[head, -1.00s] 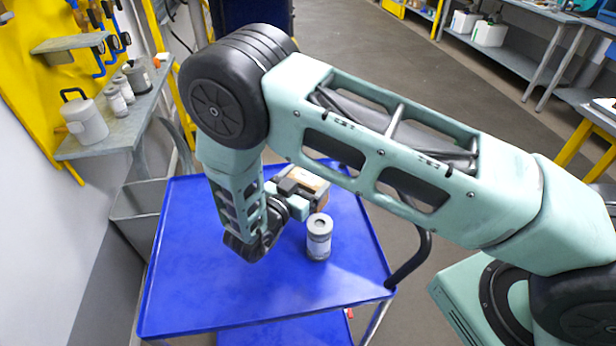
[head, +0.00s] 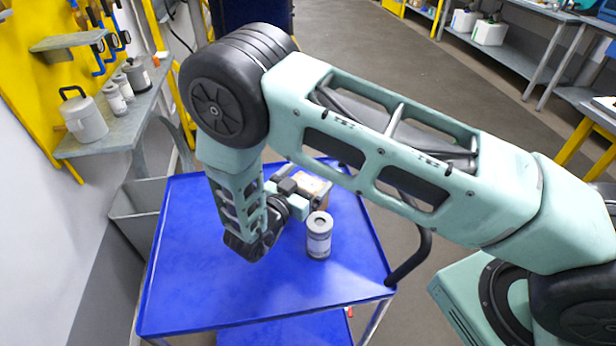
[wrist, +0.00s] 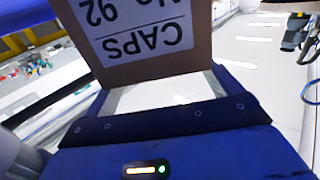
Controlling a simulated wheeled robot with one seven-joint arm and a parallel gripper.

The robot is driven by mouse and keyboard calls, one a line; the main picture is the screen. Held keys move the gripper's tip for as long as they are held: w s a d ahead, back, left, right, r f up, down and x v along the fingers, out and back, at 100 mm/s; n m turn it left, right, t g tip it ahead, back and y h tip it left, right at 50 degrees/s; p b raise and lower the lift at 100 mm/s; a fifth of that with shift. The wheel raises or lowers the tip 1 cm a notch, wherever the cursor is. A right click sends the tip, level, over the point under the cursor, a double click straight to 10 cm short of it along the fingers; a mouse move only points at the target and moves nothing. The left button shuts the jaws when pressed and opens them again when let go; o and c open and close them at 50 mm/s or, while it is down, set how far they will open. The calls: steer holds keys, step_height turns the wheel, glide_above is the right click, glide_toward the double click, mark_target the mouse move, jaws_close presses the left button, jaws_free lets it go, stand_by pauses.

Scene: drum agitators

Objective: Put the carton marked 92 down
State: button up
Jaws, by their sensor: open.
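The carton (head: 317,187) is a small brown box at the far right part of the blue cart top, partly hidden behind my gripper in the head view. In the wrist view the carton (wrist: 150,62) fills the top, its white label reading "No 92 CAPS" upside down. My gripper (head: 301,194) is open at the carton's near side. In the wrist view the two grey fingers of my gripper (wrist: 164,86) reach toward the carton's left and right edges. I cannot tell whether they touch it. The carton's underside is hidden, so its contact with the cart top is unclear.
A grey canister (head: 319,236) stands upright on the blue cart top (head: 210,300), close in front of the carton. The near and left parts of the top are clear. A shelf at left (head: 110,135) holds a jug (head: 84,118) and several small containers.

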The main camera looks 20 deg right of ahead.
steer(key=b+v, duration=0.3)
steer(key=v, duration=0.8)
steer(key=w+a+r+n+t+y, duration=0.1)
steer(key=w+a+r+n+y, duration=0.5)
steer(key=a+y, duration=0.55)
steer(key=s+a+r+n+g+y, duration=0.3)
steer(key=s+r+n+g+y, duration=0.1)
steer(key=s+r+y, duration=0.3)
steer(key=s+d+r+n+g+h, duration=0.2)
steer(key=s+d+n+g, duration=0.5)
steer(key=s+d, duration=1)
steer(key=s+n+h, duration=0.1)
steer(key=s, duration=0.1)
steer(key=shift+s+d+r+n, duration=0.2)
steer(key=shift+s+n, duration=0.2)
